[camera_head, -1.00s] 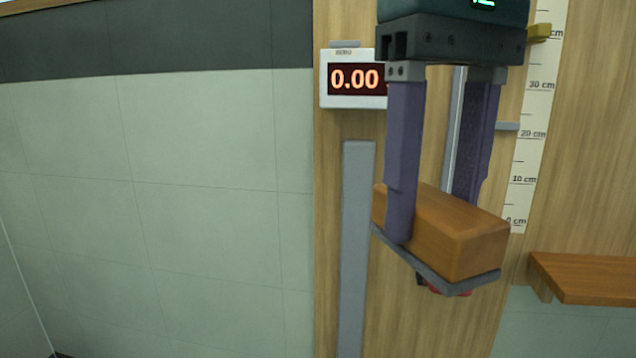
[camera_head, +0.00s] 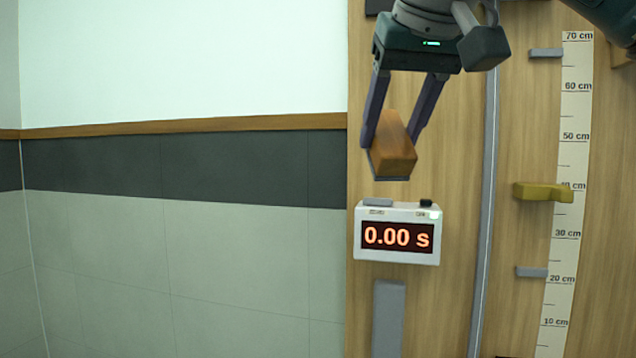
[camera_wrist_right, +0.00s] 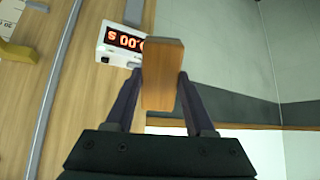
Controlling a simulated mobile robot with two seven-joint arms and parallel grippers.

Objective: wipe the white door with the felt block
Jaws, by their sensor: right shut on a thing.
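My right gripper (camera_head: 400,142) is shut on the felt block (camera_head: 396,148), a brown wooden block with a thin grey layer on its underside. It holds the block in front of the wooden panel, just above the display box in the head view. In the right wrist view the block (camera_wrist_right: 162,75) sits between the two purple fingers of the gripper (camera_wrist_right: 160,85). No white door can be made out in these views. My left gripper is not in view.
A white timer box (camera_head: 397,233) reading 0.00 s is on the wooden panel (camera_head: 430,310). To its right are a metal rail (camera_head: 484,210), a yellow pointer (camera_head: 541,192), grey pegs and a centimetre scale (camera_head: 570,200). Tiled wall (camera_head: 190,260) lies left.

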